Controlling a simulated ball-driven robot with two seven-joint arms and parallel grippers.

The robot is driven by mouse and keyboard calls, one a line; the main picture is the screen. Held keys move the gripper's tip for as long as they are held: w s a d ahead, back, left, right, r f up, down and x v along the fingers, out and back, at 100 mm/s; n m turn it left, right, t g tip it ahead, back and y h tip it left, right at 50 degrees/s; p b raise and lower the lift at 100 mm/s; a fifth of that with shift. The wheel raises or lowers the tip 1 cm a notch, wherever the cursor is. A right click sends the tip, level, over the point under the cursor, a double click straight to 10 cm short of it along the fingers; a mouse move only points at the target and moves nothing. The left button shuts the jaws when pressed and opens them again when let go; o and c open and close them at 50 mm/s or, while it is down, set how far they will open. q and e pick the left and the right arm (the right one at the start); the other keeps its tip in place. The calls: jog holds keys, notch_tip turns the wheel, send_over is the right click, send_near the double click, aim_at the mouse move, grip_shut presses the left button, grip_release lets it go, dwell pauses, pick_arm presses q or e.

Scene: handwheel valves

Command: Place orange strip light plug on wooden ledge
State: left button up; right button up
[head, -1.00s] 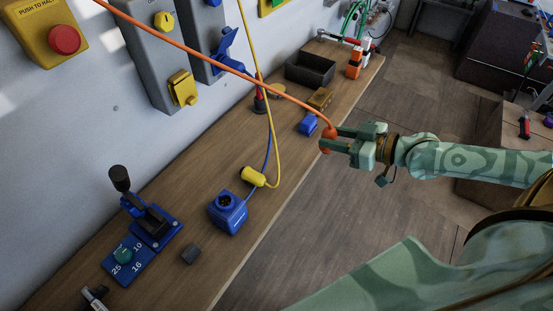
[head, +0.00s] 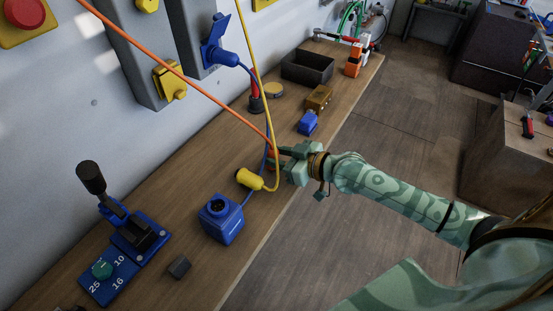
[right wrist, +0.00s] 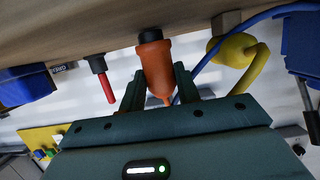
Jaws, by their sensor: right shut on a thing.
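The orange plug (right wrist: 158,70) is between the fingers of my right gripper (right wrist: 160,88) in the right wrist view, and the gripper is shut on it. Its black end points to the wooden ledge (right wrist: 90,25), close to it; I cannot tell if they touch. In the head view my right gripper (head: 282,158) is over the front part of the wooden ledge (head: 160,215), and the plug is mostly hidden by the fingers and cables. The orange cable (head: 190,80) runs from the plug to the upper left. My left gripper is not in view.
A yellow plug (head: 249,179) and a blue socket box (head: 221,218) are just left of the gripper. A blue block (head: 308,122), a brass box (head: 319,98) and a black tray (head: 307,67) stand farther along the ledge. Yellow and blue cables hang close by.

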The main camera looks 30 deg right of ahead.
jog(key=shift+f, duration=0.15)
jog(key=o, duration=0.6)
jog(key=shift+f, duration=0.1)
jog(key=o, duration=0.4)
jog(key=shift+r, duration=0.35)
jog(key=p+v, duration=0.2)
jog(key=v, duration=1)
jog(key=shift+f, duration=0.2)
jog(key=shift+d, duration=0.1)
